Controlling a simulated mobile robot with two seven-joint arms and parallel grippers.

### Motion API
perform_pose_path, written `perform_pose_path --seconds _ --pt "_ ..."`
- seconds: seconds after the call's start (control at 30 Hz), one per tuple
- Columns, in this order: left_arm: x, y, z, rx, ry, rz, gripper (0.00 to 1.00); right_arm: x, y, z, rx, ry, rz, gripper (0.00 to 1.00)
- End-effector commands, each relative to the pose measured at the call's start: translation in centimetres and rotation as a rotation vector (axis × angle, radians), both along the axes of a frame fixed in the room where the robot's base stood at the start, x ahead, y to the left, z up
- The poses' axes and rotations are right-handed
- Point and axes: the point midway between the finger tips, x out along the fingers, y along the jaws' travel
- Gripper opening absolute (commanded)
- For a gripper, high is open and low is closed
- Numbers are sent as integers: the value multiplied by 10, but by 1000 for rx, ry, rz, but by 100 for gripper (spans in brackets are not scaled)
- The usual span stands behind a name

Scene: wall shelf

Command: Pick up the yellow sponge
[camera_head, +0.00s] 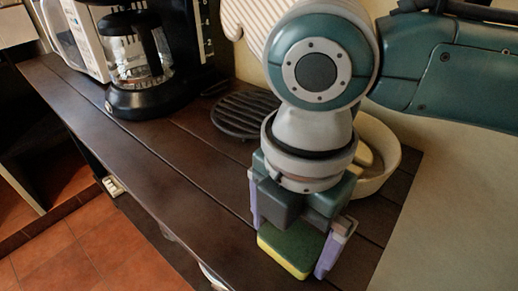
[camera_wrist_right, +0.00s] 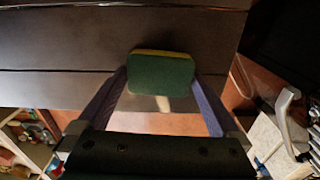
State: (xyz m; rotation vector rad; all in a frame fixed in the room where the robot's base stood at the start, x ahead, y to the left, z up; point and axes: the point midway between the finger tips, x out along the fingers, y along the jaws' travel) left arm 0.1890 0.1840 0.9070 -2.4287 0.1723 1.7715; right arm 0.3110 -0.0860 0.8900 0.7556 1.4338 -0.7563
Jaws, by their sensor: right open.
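The yellow sponge (camera_head: 277,256) has a green top and lies flat on the dark wooden counter near its right end. It also shows in the right wrist view (camera_wrist_right: 161,75), green side toward the camera, with a thin yellow edge. My right gripper (camera_head: 292,246) points down over the sponge, its two purple fingers apart, one on each side of it. In the right wrist view the right gripper (camera_wrist_right: 160,92) is open, with the sponge between and just beyond the fingertips. I cannot tell whether a finger touches it. My left gripper is in neither view.
A white bowl (camera_head: 386,180) stands behind my right gripper. A black round trivet (camera_head: 243,114) lies further left, and a coffee maker (camera_head: 150,75) and a white appliance (camera_head: 72,35) stand at the back left. The counter (camera_head: 165,175) is clear left of the sponge.

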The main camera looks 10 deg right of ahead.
Motion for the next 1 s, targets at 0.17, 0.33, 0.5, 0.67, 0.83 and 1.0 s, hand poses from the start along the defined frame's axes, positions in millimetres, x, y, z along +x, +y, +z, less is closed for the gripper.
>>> perform_pose_path --seconds 0.17,0.33,0.5,0.67,0.83,1.0 --pt "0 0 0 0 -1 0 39 0 0 0 0 0 0 91" --pt "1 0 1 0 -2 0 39 0 0 1 0 0 0 72" --pt "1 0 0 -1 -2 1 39 0 0 1 0 0 0 53" --pt "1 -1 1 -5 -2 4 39 0 0 1 0 0 0 41" --pt "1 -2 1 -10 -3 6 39 0 0 1 0 0 -1 40" --pt "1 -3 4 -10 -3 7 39 0 0 10 0 -1 0 40"
